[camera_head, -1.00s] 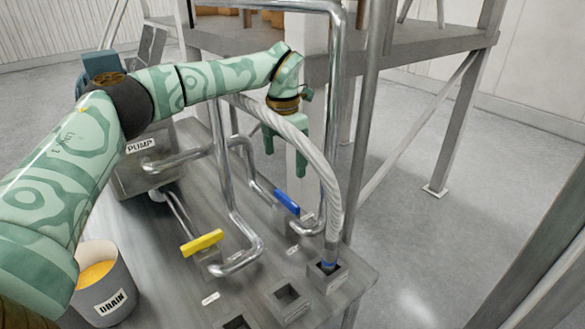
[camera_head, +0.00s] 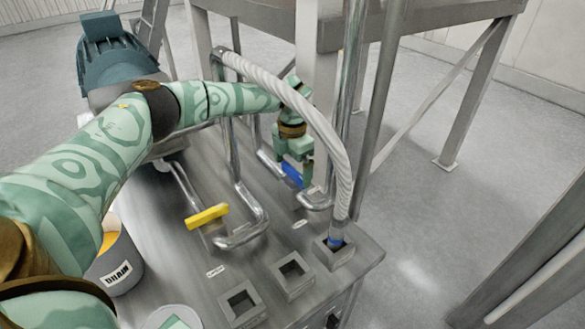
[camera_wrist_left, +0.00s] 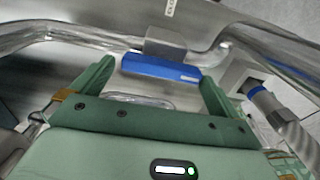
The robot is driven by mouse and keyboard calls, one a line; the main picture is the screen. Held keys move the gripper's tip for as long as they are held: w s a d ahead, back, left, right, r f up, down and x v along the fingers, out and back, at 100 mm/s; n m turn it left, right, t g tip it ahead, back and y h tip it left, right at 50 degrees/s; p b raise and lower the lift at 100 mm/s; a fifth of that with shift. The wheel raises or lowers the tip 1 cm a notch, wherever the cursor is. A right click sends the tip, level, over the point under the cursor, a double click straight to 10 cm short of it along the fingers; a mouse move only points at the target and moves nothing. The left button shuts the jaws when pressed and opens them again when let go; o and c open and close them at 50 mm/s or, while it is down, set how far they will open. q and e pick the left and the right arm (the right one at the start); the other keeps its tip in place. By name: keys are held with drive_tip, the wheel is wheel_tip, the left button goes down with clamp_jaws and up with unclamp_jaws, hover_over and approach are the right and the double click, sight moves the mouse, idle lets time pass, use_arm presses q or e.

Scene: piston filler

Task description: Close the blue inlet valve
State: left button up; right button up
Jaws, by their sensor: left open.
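The blue inlet valve handle (camera_head: 291,174) sits on a steel pipe of the bench, behind and to the right of the yellow valve handle. My left gripper (camera_head: 294,162) is right at the blue handle in the head view and hides part of it. In the left wrist view, the blue handle (camera_wrist_left: 161,67) lies crosswise just beyond and between the open fingers (camera_wrist_left: 155,80). One finger is near each end of the handle. I see no grip on it, and I cannot tell whether a fingertip touches it. My right gripper is not in view.
The yellow valve handle (camera_head: 207,216) stands nearer on the bench (camera_head: 200,260). A ribbed hose (camera_head: 318,125) arches close by the left gripper into a square socket (camera_head: 333,254). Empty sockets (camera_head: 291,276) are in front. The drain bucket (camera_head: 112,266) is at left.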

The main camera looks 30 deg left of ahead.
use_arm(q)
drive_tip(key=shift+d+f, duration=0.15)
drive_tip(key=shift+f, duration=0.2)
drive_tip(key=shift+d+f, duration=0.15)
drive_tip(key=shift+f, duration=0.05)
drive_tip(key=shift+w+f, duration=0.1)
drive_tip(key=shift+w, duration=0.05)
drive_tip(key=c, duration=0.7)
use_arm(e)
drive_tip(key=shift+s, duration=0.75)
